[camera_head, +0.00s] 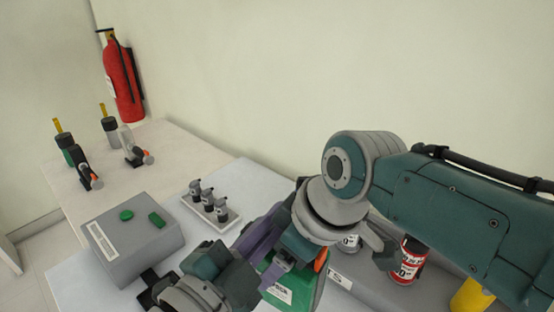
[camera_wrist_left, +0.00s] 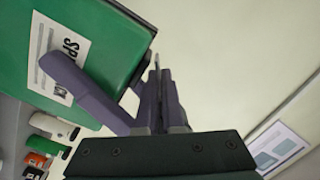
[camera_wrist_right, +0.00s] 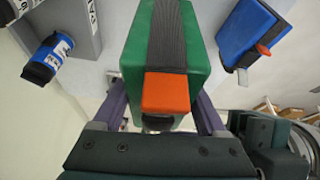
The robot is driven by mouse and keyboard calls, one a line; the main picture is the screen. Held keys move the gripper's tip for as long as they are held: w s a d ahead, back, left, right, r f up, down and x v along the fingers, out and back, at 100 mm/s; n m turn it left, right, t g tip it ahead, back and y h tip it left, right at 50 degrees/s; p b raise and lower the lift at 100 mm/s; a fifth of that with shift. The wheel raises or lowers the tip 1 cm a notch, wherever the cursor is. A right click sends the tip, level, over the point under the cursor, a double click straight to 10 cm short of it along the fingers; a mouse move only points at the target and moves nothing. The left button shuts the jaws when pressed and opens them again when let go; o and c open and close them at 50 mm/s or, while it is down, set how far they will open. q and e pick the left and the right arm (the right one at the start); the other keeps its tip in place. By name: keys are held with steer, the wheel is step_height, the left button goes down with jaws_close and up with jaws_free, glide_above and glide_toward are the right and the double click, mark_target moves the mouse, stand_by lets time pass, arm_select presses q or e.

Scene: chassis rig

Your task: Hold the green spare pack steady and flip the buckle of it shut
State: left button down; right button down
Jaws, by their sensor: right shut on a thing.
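The green spare pack shows in the head view (camera_head: 277,292), mostly behind my grippers. It fills the upper left of the left wrist view (camera_wrist_left: 105,35), with a white label. In the right wrist view, my right gripper (camera_wrist_right: 160,100) is shut on the green pack (camera_wrist_right: 139,50), one purple finger on each side. A dark strap runs along the pack to its orange buckle (camera_wrist_right: 166,92); I cannot tell how far the buckle is turned. My left gripper (camera_wrist_left: 158,70) looks shut and empty beside the pack's edge; contact is unclear. Another purple finger, apparently my right one, crosses the label.
A blue pack (camera_wrist_right: 246,30) with an orange buckle lies near the green one. A grey box (camera_head: 140,245) with green buttons and a white tray (camera_head: 212,218) of small dark-topped parts stand at left. A red can (camera_head: 405,265) stands at right, under my right arm.

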arm_select(q)
steer(key=shift+f, duration=0.1)
steer(key=c, duration=1.3)
jaws_free()
